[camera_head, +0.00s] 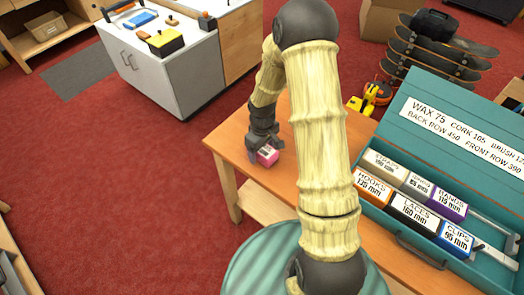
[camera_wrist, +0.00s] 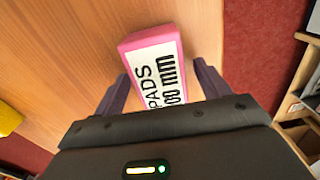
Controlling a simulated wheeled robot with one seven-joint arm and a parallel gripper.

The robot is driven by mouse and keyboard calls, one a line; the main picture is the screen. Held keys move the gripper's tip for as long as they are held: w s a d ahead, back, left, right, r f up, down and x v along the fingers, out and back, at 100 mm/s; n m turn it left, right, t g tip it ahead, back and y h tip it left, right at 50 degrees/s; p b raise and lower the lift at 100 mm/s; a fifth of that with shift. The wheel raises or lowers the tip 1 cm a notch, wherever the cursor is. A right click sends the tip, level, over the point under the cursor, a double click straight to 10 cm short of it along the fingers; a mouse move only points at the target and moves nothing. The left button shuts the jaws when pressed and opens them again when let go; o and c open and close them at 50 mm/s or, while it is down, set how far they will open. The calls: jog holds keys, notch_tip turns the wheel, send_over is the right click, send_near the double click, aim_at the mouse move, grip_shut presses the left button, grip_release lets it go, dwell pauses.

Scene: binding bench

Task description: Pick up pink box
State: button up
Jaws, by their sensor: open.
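The pink box (camera_head: 267,156) lies on the wooden bench top near its left edge in the head view. In the wrist view the pink box (camera_wrist: 151,62) has a white label reading "PADS" and a partly covered millimetre figure. My gripper (camera_head: 259,152) is right at the box. In the wrist view the two dark fingers of my gripper (camera_wrist: 160,88) stand apart, one on each side of the box's near end, with gaps between. The near end of the box is hidden behind the gripper body.
A teal case (camera_head: 372,205) holding several labelled boxes stands on the right of the bench (camera_head: 215,150). A round teal surface (camera_head: 245,272) is in front. A white cabinet (camera_head: 160,80) with tools stands behind left. Red carpet surrounds the bench.

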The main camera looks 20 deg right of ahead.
dwell(0.4)
jog(key=c, duration=1.2)
jog(key=shift+r, duration=0.1)
notch_tip(320, 180, up, 10)
jog(key=shift+w+f, duration=0.1)
jog(key=shift+f, duration=0.1)
